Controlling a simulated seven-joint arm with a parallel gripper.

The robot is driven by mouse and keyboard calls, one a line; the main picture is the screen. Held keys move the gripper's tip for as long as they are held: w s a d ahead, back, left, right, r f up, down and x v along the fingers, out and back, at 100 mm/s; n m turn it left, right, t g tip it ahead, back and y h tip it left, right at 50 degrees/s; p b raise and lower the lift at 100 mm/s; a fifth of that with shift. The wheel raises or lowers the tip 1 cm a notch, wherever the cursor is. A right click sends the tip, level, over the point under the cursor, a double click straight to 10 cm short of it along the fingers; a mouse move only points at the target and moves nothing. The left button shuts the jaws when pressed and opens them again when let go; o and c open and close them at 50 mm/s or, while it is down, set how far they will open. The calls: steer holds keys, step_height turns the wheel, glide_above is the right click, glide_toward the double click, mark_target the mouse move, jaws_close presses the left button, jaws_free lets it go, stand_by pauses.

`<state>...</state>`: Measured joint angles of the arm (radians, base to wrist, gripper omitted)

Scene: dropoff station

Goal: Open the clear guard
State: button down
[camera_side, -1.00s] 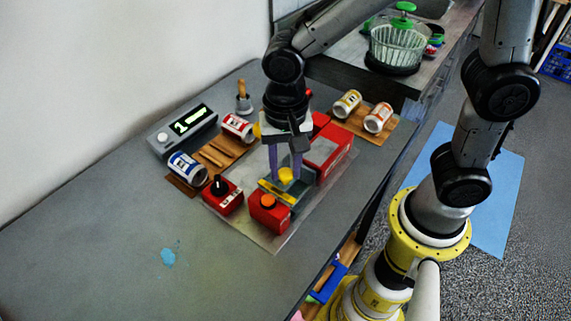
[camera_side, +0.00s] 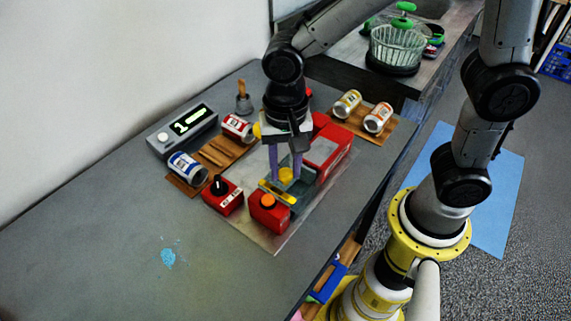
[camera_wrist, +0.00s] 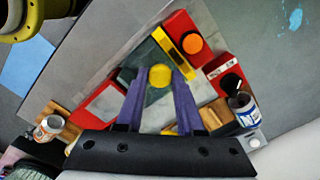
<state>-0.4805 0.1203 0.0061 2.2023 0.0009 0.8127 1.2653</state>
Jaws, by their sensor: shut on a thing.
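The clear guard (camera_side: 302,189) is a greenish see-through panel on the plate between the red blocks. It also shows in the wrist view (camera_wrist: 145,58). A round yellow knob (camera_wrist: 160,76) sits on it. My gripper (camera_side: 285,174) points down with its two purple fingers on either side of the knob. In the wrist view the fingers (camera_wrist: 160,80) are shut on the knob. A yellow bar (camera_wrist: 174,52) lies along the guard's near side. I cannot tell how far the guard is raised.
A red box with an orange button (camera_side: 268,212) and a red box with a black knob (camera_side: 223,196) stand close by. A larger red block (camera_side: 327,150) is behind. Cans lie on wooden racks (camera_side: 214,157) on both sides.

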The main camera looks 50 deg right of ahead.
steer(key=d, duration=1.1)
steer(key=shift+r, duration=0.1)
steer(key=c, duration=0.5)
jaws_free()
step_height(320, 180, up, 14)
steer(key=shift+f, duration=0.1)
